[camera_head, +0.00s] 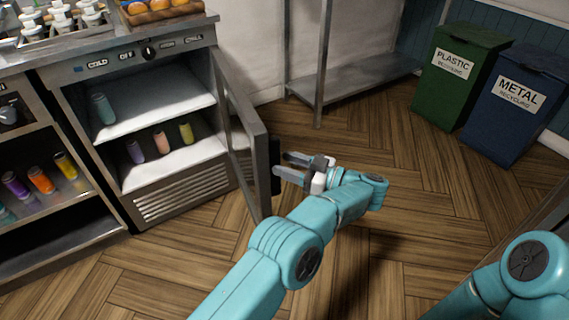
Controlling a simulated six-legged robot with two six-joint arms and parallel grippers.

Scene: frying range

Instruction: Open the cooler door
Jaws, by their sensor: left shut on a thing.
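The cooler (183,196) stands at the left under a counter, with white shelves inside. Its door (238,125) stands wide open, swung out to the right, and shows nearly edge-on. A dark handle (276,167) is on the door's outer side. My left gripper (283,166) is at this handle and shut on it; the fingertips are partly hidden behind the handle. My right arm shows at the lower right, but its gripper is out of view.
Several cans stand on the cooler shelves, such as a yellow one (186,132). An open shelf (70,212) with cans is at the left. A metal rack (355,80), a green plastic bin (455,75) and a blue metal bin (515,105) stand behind. The wooden floor (400,170) between is clear.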

